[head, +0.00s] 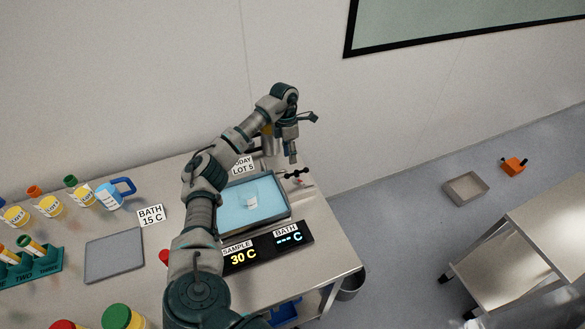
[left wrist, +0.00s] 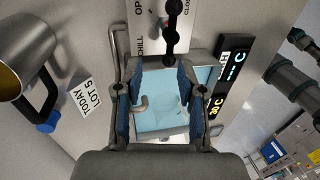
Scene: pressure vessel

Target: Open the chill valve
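The chill valve shows as a black handle with round knobs (left wrist: 171,31) in the left wrist view, on a plate lettered CHILL, OPEN and CLOSE. In the head view the black handle (head: 295,174) is at the far right corner of the bath. My left gripper (head: 303,140) is above and behind that handle, apart from it. In the left wrist view its two fingers (left wrist: 161,100) are spread with nothing between them, and the handle is beyond them at the top. The bath (head: 285,211) holds pale blue liquid and a small clear object. My right gripper is not in view.
A display (head: 268,248) reads SAMPLE 30 C and BATH with dashes. A LOT 5 card (left wrist: 84,97) and a metal vessel with black handle (left wrist: 28,50) are near the bath.

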